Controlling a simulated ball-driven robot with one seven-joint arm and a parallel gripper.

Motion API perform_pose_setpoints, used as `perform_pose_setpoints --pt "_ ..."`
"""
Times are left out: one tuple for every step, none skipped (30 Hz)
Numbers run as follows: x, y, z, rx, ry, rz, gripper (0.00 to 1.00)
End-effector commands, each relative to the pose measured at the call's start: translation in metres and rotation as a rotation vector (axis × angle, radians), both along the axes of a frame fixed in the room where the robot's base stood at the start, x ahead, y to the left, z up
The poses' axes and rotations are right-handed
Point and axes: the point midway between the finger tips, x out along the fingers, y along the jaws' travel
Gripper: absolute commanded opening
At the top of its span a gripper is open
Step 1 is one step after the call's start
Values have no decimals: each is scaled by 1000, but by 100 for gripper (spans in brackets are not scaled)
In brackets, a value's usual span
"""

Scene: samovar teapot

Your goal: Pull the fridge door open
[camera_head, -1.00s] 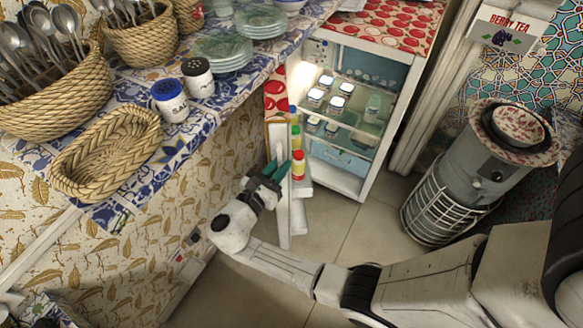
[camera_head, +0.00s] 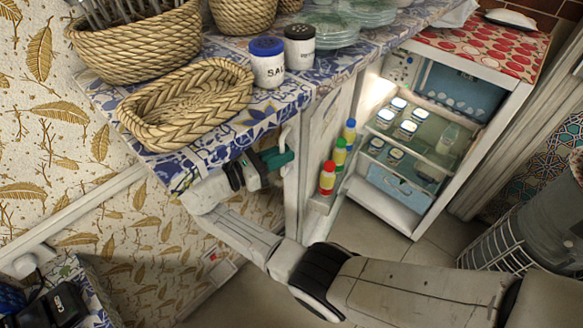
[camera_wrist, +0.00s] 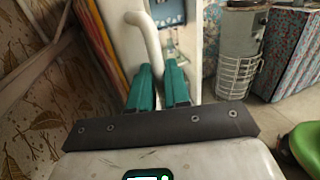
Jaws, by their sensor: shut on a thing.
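The fridge (camera_head: 425,205) stands open at the right of the head view, its lit shelves showing. Its door (camera_head: 294,190) is swung wide, seen nearly edge-on, with several bottles (camera_head: 327,178) on its inner side. My gripper (camera_head: 277,157) is at the outer side of the door, below the blue-tiled counter. Its green fingers are shut on the white door handle (camera_head: 286,139). In the wrist view the curved handle (camera_wrist: 152,42) runs down between the fingertips (camera_wrist: 159,75); the grip point itself is partly hidden.
The tiled counter (camera_head: 205,152) with baskets and salt and pepper shakers overhangs my gripper closely. Leaf-patterned wall (camera_head: 150,245) lies behind the arm. A grey cylinder in a wire stand (camera_head: 525,240) is at right. Open floor (camera_head: 365,240) lies before the fridge.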

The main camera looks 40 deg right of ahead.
Motion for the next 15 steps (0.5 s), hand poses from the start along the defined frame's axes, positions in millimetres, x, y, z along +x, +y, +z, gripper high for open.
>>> perform_pose_setpoints --pt "6 -5 -2 7 -6 -13 0" --pt "8 -5 -2 6 -5 -17 0" --pt "10 -4 -1 7 -6 -23 0" --pt "12 -3 -1 6 -7 -26 0" --pt "13 -3 -1 7 -6 -30 0" --pt "15 -3 -1 8 -5 -33 0" --pt "16 -2 0 8 -6 -35 0" --pt "17 -2 0 8 -6 -37 0" --pt "18 -2 0 8 -5 -39 0" --pt "18 -2 0 8 -5 -41 0" --pt "19 -2 0 8 -5 -42 0" --pt "19 -2 0 8 -5 -43 0" --pt "19 -2 1 8 -5 -43 0" --pt "20 -1 1 8 -5 -44 0" --pt "20 -1 1 8 -5 -44 0"
